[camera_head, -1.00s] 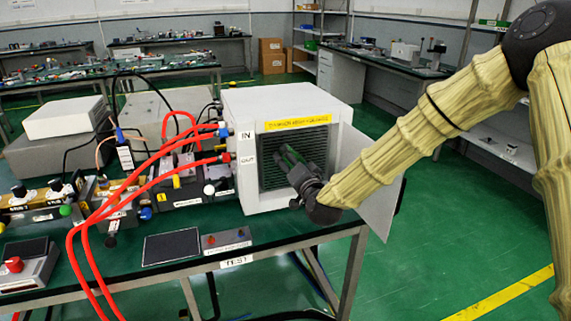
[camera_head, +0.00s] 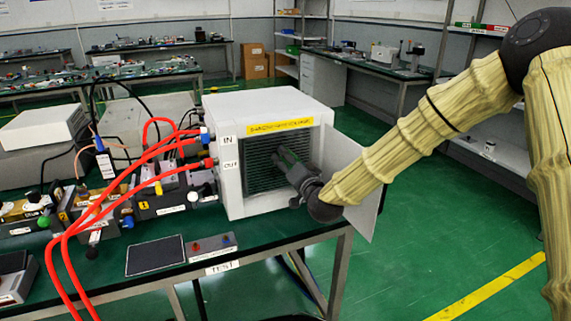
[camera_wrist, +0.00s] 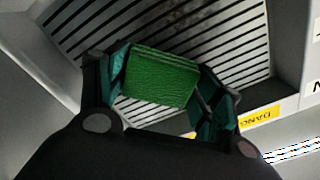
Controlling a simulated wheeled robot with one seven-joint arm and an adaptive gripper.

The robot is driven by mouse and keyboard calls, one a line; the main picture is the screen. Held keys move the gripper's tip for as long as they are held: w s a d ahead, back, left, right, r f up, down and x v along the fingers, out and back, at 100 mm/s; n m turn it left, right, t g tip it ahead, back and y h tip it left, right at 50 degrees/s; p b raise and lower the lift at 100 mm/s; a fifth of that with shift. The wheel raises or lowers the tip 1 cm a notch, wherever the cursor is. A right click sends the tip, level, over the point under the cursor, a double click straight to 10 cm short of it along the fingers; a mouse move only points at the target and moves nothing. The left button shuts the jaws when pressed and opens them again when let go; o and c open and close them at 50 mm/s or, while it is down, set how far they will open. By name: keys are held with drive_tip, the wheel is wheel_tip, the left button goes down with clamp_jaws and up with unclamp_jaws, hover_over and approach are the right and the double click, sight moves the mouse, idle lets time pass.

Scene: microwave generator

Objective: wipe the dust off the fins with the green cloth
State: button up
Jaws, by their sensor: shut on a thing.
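The generator is a white box (camera_head: 224,190) with its front door open, standing on the bench. Its grey slatted fins (camera_head: 258,172) show in the opening and fill the top of the wrist view (camera_wrist: 225,50). A faint dark smudge (camera_wrist: 180,20) lies on the slats there. My gripper (camera_head: 283,160) is at the right part of the fins and covers some of them. In the wrist view my gripper (camera_wrist: 162,88) is shut on the folded green cloth (camera_wrist: 160,76). The cloth is in front of the slats; I cannot tell whether it touches them.
The open door (camera_head: 352,180) stands right beside my gripper and forearm. Red hoses (camera_head: 125,192) run from the box's left side across the bench. A dark pad (camera_head: 155,255) and a small switch box (camera_head: 211,247) lie in front. Green floor is free at the right.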

sight(297, 155)
drive_tip(key=shift+w+d, duration=0.2)
drive_tip(key=shift+d, duration=0.5)
drive_tip(key=shift+w+d, duration=0.25)
drive_tip(key=shift+d, duration=0.4)
drive_tip(key=shift+w+d, duration=0.2)
drive_tip(key=shift+d, duration=0.5)
drive_tip(key=shift+s, duration=0.1)
drive_tip(key=shift+v, duration=2.95)
drive_tip(key=v, duration=0.3)
drive_tip(key=shift+a, duration=0.1)
